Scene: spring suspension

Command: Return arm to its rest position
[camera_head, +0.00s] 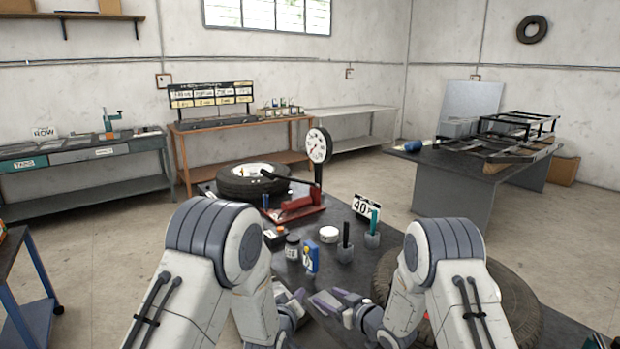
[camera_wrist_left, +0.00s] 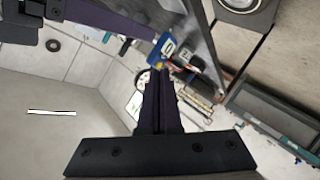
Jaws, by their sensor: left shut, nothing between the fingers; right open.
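My left arm (camera_head: 205,265) comes in from the left, bent, with its forearm pointing down. My left gripper (camera_wrist_left: 161,92) is shut and empty in the left wrist view, its two dark fingers side by side. In the head view it is mostly hidden behind my forearm. My right arm (camera_head: 445,270) is also bent on the right. My right gripper (camera_head: 335,303) is open and empty low in the middle of the head view, with its purple fingers pointing left. Neither gripper is seen touching an object.
A dark table (camera_head: 385,245) carries a wheel (camera_head: 252,181), a dial gauge (camera_head: 318,146), a red tool (camera_head: 297,205), a blue bottle (camera_head: 311,255), a white-lidded jar (camera_head: 329,234) and a number 40 sign (camera_head: 366,208). A large tire (camera_head: 515,300) lies by my right arm. Benches stand behind.

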